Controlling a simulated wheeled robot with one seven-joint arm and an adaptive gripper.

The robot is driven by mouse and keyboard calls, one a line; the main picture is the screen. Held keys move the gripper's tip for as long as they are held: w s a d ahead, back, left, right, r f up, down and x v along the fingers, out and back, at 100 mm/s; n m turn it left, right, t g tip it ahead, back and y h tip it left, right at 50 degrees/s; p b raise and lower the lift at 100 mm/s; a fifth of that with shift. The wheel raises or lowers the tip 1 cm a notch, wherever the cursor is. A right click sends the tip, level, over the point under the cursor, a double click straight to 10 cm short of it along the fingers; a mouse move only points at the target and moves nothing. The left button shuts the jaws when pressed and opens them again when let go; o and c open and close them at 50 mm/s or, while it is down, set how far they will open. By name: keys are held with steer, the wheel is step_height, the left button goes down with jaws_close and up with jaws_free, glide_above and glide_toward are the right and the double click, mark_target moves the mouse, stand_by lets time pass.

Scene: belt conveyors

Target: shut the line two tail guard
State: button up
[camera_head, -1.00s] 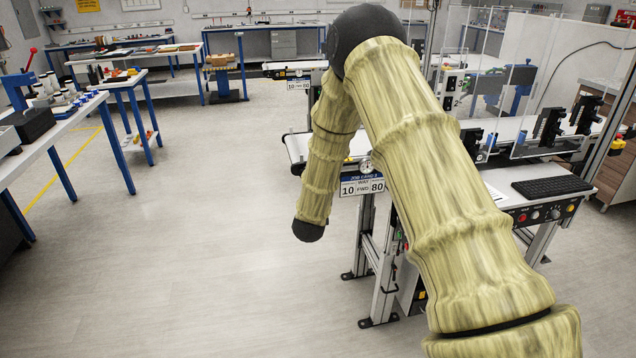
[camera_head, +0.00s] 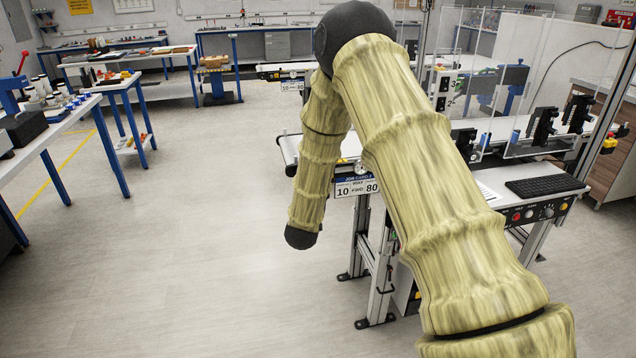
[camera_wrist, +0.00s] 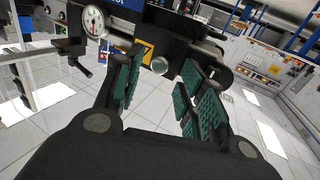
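The near belt conveyor (camera_head: 289,150) shows at the centre right of the head view, partly behind my arm. A small "2" is on the column beside it. Clear guard panels (camera_head: 515,75) stand upright along its right part. I cannot tell which piece is the tail guard; my arm hides part of the tail end. My gripper (camera_wrist: 163,65) is open and empty in the wrist view, its green pads apart. It is not visible in the head view. Past the fingers are a dial gauge (camera_wrist: 95,20) and a dark bracket with a silver knob (camera_wrist: 160,65); contact is not visible.
Blue-legged benches (camera_head: 75,118) stand at the left. The grey floor (camera_head: 190,250) at the left and centre is clear.

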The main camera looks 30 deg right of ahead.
steer(key=v, duration=0.9)
steer(key=shift+s+a, duration=0.2)
steer(key=shift+s, duration=0.05)
